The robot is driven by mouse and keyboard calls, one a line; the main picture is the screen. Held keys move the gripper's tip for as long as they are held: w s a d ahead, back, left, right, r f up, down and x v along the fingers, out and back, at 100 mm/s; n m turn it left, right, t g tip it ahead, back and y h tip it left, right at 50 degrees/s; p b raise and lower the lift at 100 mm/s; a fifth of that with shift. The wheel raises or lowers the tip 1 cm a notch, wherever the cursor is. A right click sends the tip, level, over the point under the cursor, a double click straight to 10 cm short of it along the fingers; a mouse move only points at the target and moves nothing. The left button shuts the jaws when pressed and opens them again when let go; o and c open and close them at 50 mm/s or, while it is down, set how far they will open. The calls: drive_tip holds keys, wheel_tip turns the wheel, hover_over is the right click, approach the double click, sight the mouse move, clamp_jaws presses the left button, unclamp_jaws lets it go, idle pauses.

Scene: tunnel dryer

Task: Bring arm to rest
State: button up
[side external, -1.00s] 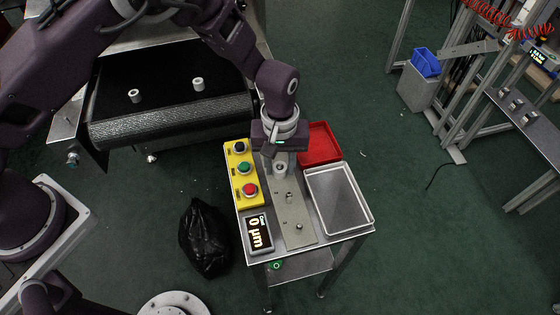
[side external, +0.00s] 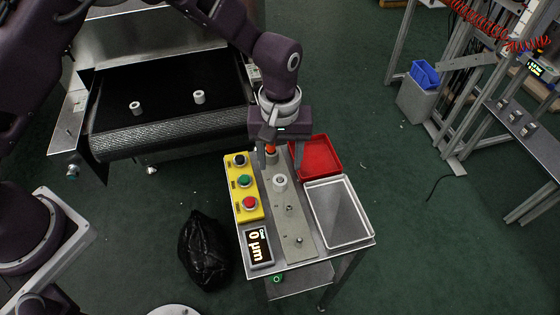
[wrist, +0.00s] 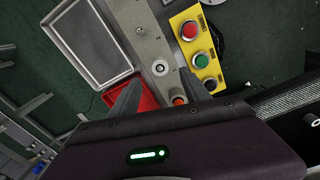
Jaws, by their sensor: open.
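My gripper (side external: 281,157) is above the far end of the small work table (side external: 358,236), between the yellow button box and the red tray. Its fingers are apart and nothing is between them. An orange-red piece (side external: 270,149) shows at the plate's far end, partly hidden by the gripper.
A yellow box (side external: 239,188) with black, green and red buttons and a display (side external: 257,248) reading 0 µm sit at left. A red tray (side external: 318,158) and grey tray (side external: 339,213) sit at right. Two white rings lie on the black conveyor (side external: 170,117). A black bag (side external: 204,245) is on the floor.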

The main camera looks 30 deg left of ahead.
drive_tip(key=s+a+r+m+t+h, duration=0.1)
drive_tip(key=s+a+r, duration=0.3)
drive_tip(key=r, duration=0.6)
drive_tip(key=s+a+r+m+t+h, duration=0.1)
drive_tip(key=s+a+r, duration=0.1)
drive_tip(key=a+r, duration=0.6)
drive_tip(key=s+a+r+m+t+y, duration=0.1)
drive_tip(key=s+a+r+m, duration=0.1)
drive_tip(key=s, duration=0.6)
drive_tip(key=s+a+r+m+t+y, duration=0.1)
drive_tip(key=s+a+r, duration=0.3)
drive_tip(key=s, duration=0.5)
drive_tip(key=shift+s+a+m+t, duration=0.3)
drive_tip(key=shift+a+m+t, duration=0.2)
drive_tip(key=shift+a+t, duration=0.25)
